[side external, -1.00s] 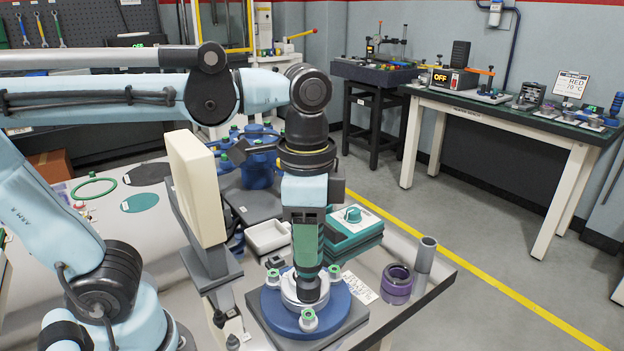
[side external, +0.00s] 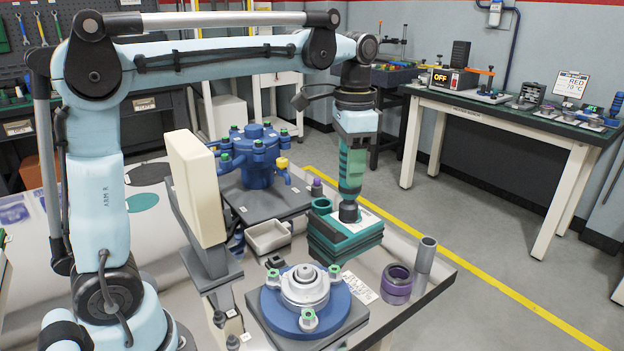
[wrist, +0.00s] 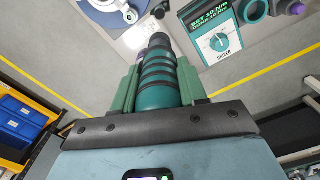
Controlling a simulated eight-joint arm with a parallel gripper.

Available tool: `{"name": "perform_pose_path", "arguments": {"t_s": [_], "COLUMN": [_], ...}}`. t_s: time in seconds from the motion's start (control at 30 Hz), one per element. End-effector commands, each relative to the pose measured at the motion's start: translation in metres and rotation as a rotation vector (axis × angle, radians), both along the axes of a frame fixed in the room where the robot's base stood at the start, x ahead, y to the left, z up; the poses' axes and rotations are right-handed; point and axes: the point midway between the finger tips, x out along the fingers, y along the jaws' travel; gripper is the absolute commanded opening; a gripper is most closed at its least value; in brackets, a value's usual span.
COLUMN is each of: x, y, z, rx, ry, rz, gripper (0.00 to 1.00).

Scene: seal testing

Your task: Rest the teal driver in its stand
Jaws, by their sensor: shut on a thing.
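The teal driver, banded in black, is in my gripper (wrist: 157,72); its body (wrist: 158,92) fills the space between the green fingers in the wrist view. In the side external view the driver (side external: 351,180) hangs about upright under my gripper (side external: 353,152), its dark nose pointing down. I cannot tell whether the nose touches the block.
A blue round flange (side external: 275,318) with green-topped clamps is in front. A purple ring (side external: 398,288) and a grey tube (side external: 425,256) stand at the right table edge. A white tray (side external: 268,238) and a blue pot-like fixture (side external: 258,172) are to the left and behind.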

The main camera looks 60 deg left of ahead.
Motion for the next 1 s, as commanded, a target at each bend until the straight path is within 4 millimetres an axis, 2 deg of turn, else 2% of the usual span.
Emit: {"name": "perform_pose_path", "arguments": {"t_s": [0.1, 0.3, 0.6, 0.8, 1.0], "x": [0.026, 0.06, 0.087, 0.091, 0.092], "y": [0.031, 0.086, 0.167, 0.195, 0.201], "z": [-0.004, -0.018, -0.046, -0.058, -0.067], "rx": [0.0, 0.0, 0.0, 0.0, 0.0], "ry": [0.0, 0.001, 0.001, 0.0, 0.0], "rz": [0.053, 0.132, 0.234, 0.268, 0.273], "gripper": [0.05, 0.05, 0.05, 0.05, 0.05]}}
